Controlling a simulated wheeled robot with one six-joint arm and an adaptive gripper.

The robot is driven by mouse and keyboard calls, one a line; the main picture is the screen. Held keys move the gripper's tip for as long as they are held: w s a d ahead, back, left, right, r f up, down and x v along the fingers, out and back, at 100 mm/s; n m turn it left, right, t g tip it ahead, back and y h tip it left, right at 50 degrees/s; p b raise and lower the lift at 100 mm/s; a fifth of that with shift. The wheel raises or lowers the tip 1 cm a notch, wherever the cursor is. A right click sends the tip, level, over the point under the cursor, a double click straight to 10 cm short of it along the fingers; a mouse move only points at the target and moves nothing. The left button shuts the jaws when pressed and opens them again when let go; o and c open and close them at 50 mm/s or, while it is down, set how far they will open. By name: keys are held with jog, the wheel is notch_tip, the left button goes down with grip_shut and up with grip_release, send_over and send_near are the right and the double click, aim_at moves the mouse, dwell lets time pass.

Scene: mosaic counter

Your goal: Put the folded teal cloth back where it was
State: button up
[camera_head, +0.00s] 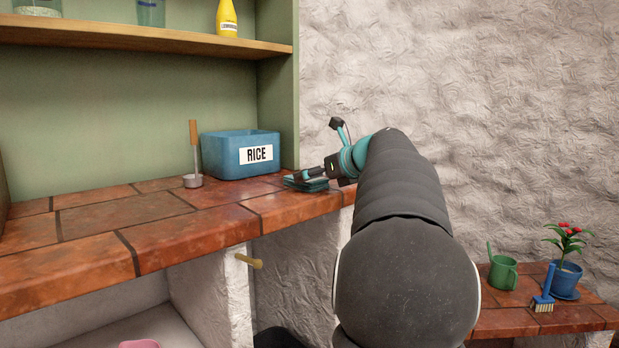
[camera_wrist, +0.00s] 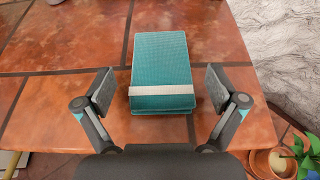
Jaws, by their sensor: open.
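The folded teal cloth (camera_wrist: 160,65) lies flat on the tiled counter (camera_wrist: 75,45) near its right end, with a pale band (camera_wrist: 160,90) across it. In the wrist view it sits ahead of and between the spread fingers of my gripper (camera_wrist: 160,100), with a gap at each side. The same cloth (camera_head: 306,184) shows in the head view, small and partly hidden by my gripper (camera_head: 312,173). My gripper is open and holds nothing. From these views I cannot tell how high the fingers are above the counter.
A shelf (camera_head: 130,35) hangs above.

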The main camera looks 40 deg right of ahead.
jog(key=v, duration=0.9)
dwell(0.3)
